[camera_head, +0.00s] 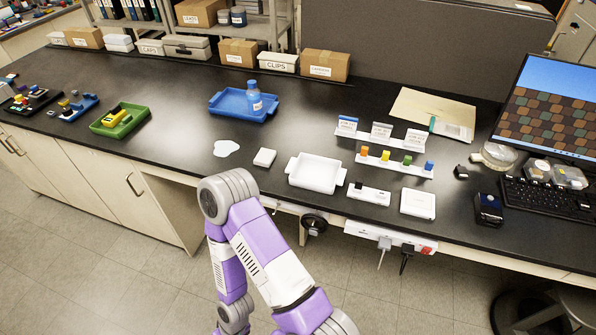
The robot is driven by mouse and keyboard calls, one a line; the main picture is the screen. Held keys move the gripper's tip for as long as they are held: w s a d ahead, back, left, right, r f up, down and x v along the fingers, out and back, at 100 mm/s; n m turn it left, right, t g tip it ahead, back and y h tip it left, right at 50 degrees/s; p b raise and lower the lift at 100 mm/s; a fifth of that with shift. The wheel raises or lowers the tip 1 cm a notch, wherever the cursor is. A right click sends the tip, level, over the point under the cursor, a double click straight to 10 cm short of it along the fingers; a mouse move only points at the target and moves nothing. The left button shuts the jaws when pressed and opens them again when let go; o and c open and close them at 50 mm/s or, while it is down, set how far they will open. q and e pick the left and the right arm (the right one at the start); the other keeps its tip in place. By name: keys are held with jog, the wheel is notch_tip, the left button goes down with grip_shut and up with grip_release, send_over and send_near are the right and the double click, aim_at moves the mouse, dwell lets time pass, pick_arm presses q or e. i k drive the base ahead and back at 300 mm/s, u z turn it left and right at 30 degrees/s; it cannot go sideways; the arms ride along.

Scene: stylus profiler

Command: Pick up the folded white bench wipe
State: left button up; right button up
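One of my purple and white arms rises from the bottom of the view, bends below the wipe near the bench's front edge, and runs back down. No gripper shows in the head view.
A blue tray (232,101) with a blue-capped bottle (254,96) stands behind the wipe. A green tray (117,130) is to the left. Sample blocks on a white strip (395,164), a white box (417,203) and a monitor (548,105) are to the right. Bench left of the patch is clear.

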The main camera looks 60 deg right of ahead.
aim_at(266, 158)
jog(key=k, duration=0.15)
jog(key=z, duration=1.15)
